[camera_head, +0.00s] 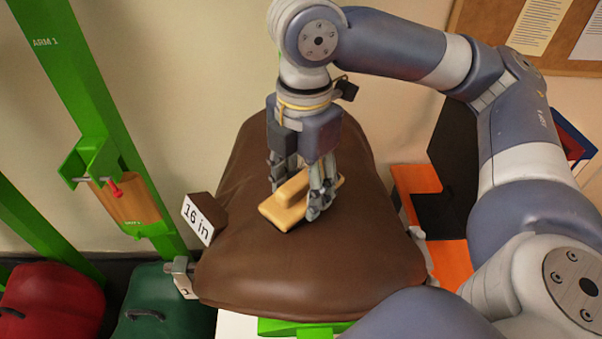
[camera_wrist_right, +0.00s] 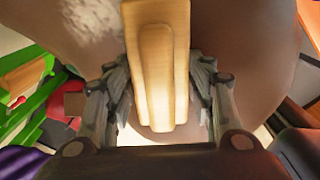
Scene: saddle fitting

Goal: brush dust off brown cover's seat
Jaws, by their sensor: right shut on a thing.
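The brown cover (camera_head: 310,262) is a padded seat in the middle of the head view, with a "16 in" label (camera_head: 199,218) at its left edge. My right gripper (camera_head: 300,196) is over the seat, shut on the handle of a tan wooden brush (camera_head: 283,214). The brush lies low at the seat surface; whether it touches is hard to tell. In the right wrist view the brush (camera_wrist_right: 158,60) sits between the fingers, and a pale speckled dust patch (camera_wrist_right: 100,25) shows on the cover at upper left. My left gripper is not in view.
A green post marked "ARM 1" (camera_head: 75,90) with a wooden block (camera_head: 130,200) stands at left. Red (camera_head: 48,300) and green (camera_head: 160,303) padded items lie at lower left. An orange and black item (camera_head: 425,200) is right of the seat. A corkboard (camera_head: 480,25) hangs behind.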

